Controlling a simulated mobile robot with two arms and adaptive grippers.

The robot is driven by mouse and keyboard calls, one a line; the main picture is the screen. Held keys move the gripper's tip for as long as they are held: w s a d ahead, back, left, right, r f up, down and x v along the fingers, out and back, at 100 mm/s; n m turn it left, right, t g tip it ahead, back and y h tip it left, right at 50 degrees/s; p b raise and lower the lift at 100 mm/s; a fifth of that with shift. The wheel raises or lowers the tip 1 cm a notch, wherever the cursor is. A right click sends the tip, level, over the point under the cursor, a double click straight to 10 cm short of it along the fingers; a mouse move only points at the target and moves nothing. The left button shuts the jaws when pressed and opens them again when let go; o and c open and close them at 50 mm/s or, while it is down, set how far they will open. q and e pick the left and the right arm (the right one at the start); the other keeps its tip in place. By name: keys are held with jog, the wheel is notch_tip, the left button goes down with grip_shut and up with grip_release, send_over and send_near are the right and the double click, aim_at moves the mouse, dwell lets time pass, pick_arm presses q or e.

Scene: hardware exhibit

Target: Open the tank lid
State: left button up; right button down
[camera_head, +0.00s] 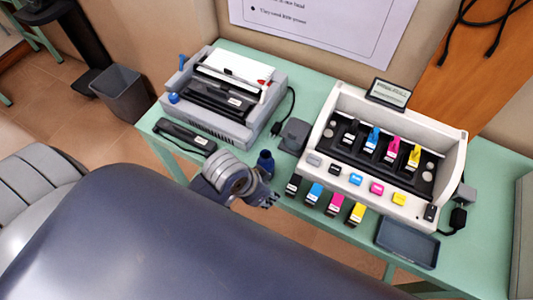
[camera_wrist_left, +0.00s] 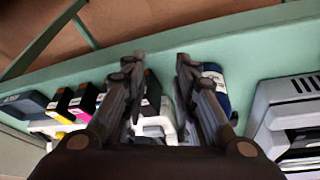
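A white printer (camera_head: 318,140) stands on the green table, with an open bay. In the bay are upright black (camera_head: 351,130), cyan (camera_head: 373,139), magenta (camera_head: 393,148) and yellow (camera_head: 414,156) tank parts. I cannot tell which part is the tank lid. My left gripper (camera_head: 270,200) is at the table's front edge, left of the printer, apart from the tanks. In the left wrist view (camera_wrist_left: 160,75) its fingers are spread and empty. A black cartridge (camera_wrist_left: 151,88) and a printer corner show behind the gap. My right gripper is not in view.
Black, cyan (camera_head: 315,193), magenta and yellow (camera_head: 356,212) cartridges line the table's front edge. A dark blue bottle (camera_head: 265,161) stands beside my left gripper. A grey tray (camera_head: 407,243) is front right. A grey machine (camera_head: 225,98) is at left.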

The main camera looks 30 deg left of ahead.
pick_arm(q)
jog(key=s+a+r+n+y, duration=0.2)
jog(key=s+a+n, duration=0.1)
jog(key=s+a, duration=0.35)
notch_tip(320, 180, down, 30)
jog(key=s+g+b, duration=0.1)
jog(key=s+b, duration=0.1)
jog(key=s+a+f+g+b, duration=0.1)
jog(key=s+a+f, duration=0.1)
jog(key=s+f, duration=1.3)
jog(key=shift+s+a+f+m+g, duration=0.3)
jog(key=shift+s+a+f, duration=0.1)
jog(key=shift+s, duration=0.1)
jog(key=shift+r, duration=0.15)
